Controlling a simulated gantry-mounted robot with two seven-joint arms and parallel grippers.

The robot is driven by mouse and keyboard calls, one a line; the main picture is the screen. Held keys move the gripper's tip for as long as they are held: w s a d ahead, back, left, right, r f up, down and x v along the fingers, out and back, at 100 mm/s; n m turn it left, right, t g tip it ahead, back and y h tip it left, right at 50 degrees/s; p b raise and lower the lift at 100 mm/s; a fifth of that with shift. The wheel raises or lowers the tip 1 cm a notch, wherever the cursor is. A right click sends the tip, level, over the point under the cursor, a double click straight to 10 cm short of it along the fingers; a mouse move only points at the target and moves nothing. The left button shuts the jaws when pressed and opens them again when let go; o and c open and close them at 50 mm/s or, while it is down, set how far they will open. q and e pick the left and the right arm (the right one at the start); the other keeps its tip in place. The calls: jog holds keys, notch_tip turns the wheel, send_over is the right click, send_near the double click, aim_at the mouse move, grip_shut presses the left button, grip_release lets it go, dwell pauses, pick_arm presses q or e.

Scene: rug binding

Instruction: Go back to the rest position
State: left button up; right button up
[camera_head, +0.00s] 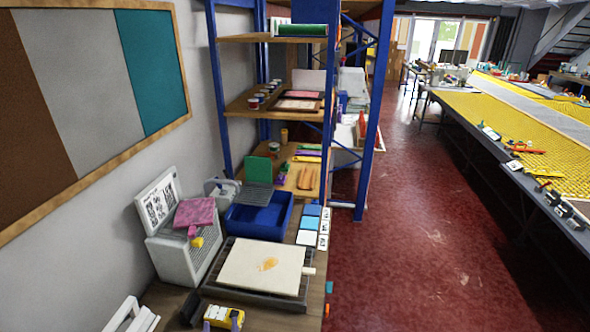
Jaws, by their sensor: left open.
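My right gripper is not in view.
A cream board with an orange mark (262,266) lies on a dark tray on the bench. Behind it are a blue bin (258,218) and a grey box (186,250). A blue-framed shelf (365,130) stands beyond. Red floor (420,250) is clear towards the long yellow-topped table (510,125).

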pick_arm(q)
jog(key=s+a+f+m+g+h+b, duration=0.2)
jog(key=s+a+f+g+b, duration=0.15)
jog(key=s+f, duration=0.6)
jog(key=s+a+f+m+g+h+b, duration=0.1)
jog(key=s+a+f+g+h+b, duration=0.1)
jog(key=s+f+g+b, duration=0.55)
pick_arm(e)
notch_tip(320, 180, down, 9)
jog(key=p, duration=0.2)
pick_arm(q)
jog(key=s+f+m+g, duration=0.2)
jog(key=s, duration=0.8)
notch_tip(320, 180, up, 20)
jog(key=p, duration=2)
jog(key=shift+w+n+p, duration=0.15)
jog(key=shift+n+p, duration=0.15)
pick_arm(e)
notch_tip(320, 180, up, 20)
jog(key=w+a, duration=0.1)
pick_arm(q)
jog(key=shift+f, duration=0.1)
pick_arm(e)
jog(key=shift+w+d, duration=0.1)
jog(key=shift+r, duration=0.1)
